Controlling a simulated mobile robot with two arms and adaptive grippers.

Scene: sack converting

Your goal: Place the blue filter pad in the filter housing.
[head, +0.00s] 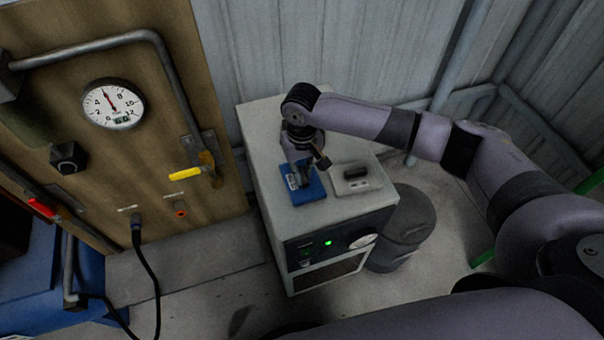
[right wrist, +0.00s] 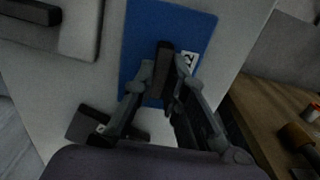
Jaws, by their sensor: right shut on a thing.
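The blue filter pad (head: 309,192) is a flat blue rectangle over the left front part of the pale cabinet top. In the right wrist view the pad (right wrist: 195,25) shows a white printed label and a dark upright grip. My right gripper (head: 297,176) is above the pad, pointing down, with its fingers (right wrist: 165,75) shut on that grip. I cannot tell whether the pad touches the top. A pale lid-like plate (head: 370,183) with a black handle lies just right of the pad. I cannot clearly make out the filter housing. My left gripper is not in view.
The pale cabinet (head: 268,145) has a lit green lamp and a round dial on its front. A grey bin (head: 408,225) stands at its right. A wooden panel (head: 165,90) with a gauge, pipe and yellow-handled valve stands left. A corrugated wall is behind.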

